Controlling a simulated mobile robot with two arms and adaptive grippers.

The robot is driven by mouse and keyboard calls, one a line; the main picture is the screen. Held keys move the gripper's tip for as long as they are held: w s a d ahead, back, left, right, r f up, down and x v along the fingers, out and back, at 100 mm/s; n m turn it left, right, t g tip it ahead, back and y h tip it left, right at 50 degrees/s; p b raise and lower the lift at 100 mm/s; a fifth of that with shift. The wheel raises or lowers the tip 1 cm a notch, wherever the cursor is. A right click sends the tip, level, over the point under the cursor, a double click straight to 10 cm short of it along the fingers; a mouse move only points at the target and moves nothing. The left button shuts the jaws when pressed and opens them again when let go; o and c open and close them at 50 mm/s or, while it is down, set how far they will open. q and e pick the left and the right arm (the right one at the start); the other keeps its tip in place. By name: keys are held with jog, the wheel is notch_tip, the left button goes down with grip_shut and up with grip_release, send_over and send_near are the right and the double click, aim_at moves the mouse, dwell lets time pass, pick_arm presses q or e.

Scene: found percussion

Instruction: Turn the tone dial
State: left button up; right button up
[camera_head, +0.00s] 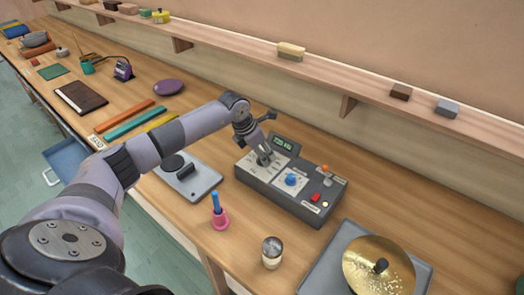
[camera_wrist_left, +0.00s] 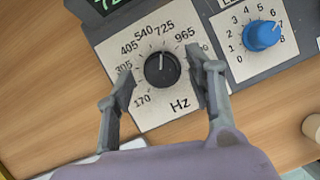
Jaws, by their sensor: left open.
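The plate sits on a grey console (camera_head: 311,205) on the bench. My left gripper (camera_wrist_left: 160,66) is open, with one finger on each side of the knob and gaps showing between. In the head view the left gripper (camera_head: 263,157) is over the console's left part and hides the dial. My right gripper is in neither view.
The console also carries a blue knob (camera_head: 291,179), a green-lit display (camera_head: 283,144), a red button (camera_head: 315,197) and a small lever (camera_head: 327,176).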

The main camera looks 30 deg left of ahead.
pick_arm(q)
jog(key=shift+w+f, duration=0.15)
jog(key=shift+f, duration=0.25)
jog(key=c, duration=1.1)
